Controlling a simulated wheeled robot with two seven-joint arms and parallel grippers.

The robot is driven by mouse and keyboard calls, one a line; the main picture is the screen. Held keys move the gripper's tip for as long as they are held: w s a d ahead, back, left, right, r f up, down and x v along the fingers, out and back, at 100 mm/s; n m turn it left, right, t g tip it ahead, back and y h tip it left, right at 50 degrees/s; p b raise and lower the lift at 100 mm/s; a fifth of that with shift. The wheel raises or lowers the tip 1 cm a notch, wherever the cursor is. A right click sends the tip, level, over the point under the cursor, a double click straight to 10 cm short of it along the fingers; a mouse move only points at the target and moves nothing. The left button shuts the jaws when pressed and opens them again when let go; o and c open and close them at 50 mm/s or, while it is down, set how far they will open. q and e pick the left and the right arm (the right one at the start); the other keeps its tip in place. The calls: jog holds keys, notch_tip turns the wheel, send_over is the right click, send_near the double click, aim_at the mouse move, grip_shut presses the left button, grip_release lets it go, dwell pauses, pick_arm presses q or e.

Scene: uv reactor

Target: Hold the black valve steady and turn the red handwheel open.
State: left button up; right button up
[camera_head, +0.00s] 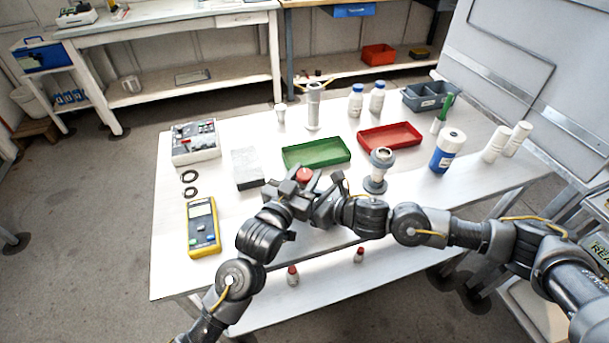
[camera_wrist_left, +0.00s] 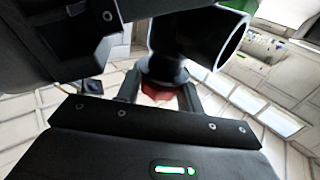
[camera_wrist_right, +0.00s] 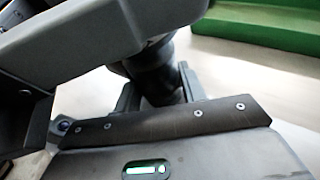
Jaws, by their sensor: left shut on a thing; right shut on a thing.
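The red handwheel (camera_head: 304,174) shows just above where my two arms meet in the head view. In the left wrist view the red handwheel (camera_wrist_left: 160,97) is between the fingers of my left gripper (camera_wrist_left: 158,93), which is shut on it. The black valve (camera_wrist_left: 190,42) fills the upper middle of that view, with a wide round open end. In the right wrist view my right gripper (camera_wrist_right: 158,88) is shut on a dark part of the black valve (camera_wrist_right: 155,75). In the head view the grippers hide most of the valve.
A green tray (camera_head: 316,153) and a red tray (camera_head: 390,138) lie behind the grippers. A grey flanged fitting (camera_head: 377,170) stands close to the right arm. Two small red-capped bottles (camera_head: 292,276) stand near the front.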

pick_arm(q)
jog(key=shift+n+t+y, duration=0.4)
jog(key=shift+n+y, duration=0.1)
jog(key=shift+y, duration=0.3)
jog(key=o, duration=1)
jog(key=v, duration=1.2)
